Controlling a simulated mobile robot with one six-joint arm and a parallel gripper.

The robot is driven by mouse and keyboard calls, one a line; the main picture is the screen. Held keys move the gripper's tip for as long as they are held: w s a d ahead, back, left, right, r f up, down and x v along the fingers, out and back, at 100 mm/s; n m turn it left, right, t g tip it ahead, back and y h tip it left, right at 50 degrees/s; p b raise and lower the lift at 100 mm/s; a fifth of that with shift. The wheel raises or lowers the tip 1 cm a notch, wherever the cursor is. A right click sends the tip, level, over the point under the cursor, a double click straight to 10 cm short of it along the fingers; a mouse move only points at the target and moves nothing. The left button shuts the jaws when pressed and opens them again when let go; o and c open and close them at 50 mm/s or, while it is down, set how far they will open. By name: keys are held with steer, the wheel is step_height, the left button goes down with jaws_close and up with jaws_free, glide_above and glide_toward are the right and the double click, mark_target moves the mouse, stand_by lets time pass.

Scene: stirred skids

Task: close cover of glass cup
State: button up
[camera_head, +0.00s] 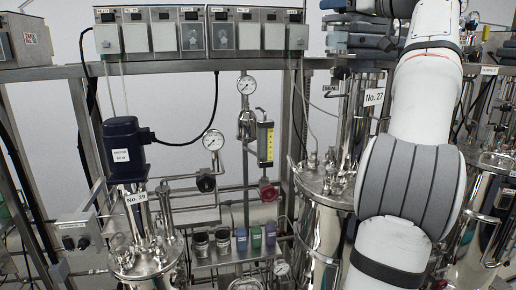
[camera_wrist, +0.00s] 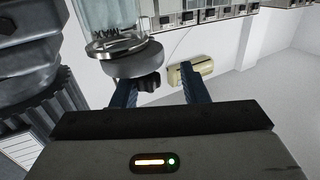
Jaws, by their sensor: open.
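In the wrist view a clear glass cup (camera_wrist: 108,18) shows at the top, left of centre. A grey round metal part (camera_wrist: 128,60) lies against its lower end. A black knob (camera_wrist: 149,82) sticks out beside this part. I cannot tell for sure which part is the cover, or whether it is shut. My gripper (camera_wrist: 157,78) is open, with its two blue fingers apart. The left finger is close to the knob in the picture; I cannot tell whether they touch. The gripper is out of the head view, and I cannot make out the cup there.
A ribbed grey machine body (camera_wrist: 35,75) fills the left of the wrist view. A beige cylinder (camera_wrist: 190,72) appears behind the right finger. In the head view, a steel vessel (camera_head: 318,245) stands near my arm and a blue motor (camera_head: 124,150) stands at left.

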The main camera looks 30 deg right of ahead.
steer(key=s+a+m+g+h, duration=0.2)
steer(key=s+a+m+h, duration=0.45)
steer(key=h, duration=0.65)
steer(key=w+a+f+g+y, duration=0.1)
steer(key=a+f+y, duration=0.1)
steer(key=a+f, duration=0.3)
steer(key=w+a+f+g+y+p, duration=0.1)
steer(key=a+f, duration=0.4)
steer(key=f, duration=0.8)
steer(key=w+a+f+g+y+p, duration=0.1)
steer(key=a+f+g+y, duration=0.2)
steer(key=a+f, duration=0.2)
step_height(320, 180, down, 4)
steer(key=shift+w+a+r+n+y, duration=0.1)
steer(key=shift+w+a+n+y, duration=0.15)
steer(key=shift+n+y, duration=0.2)
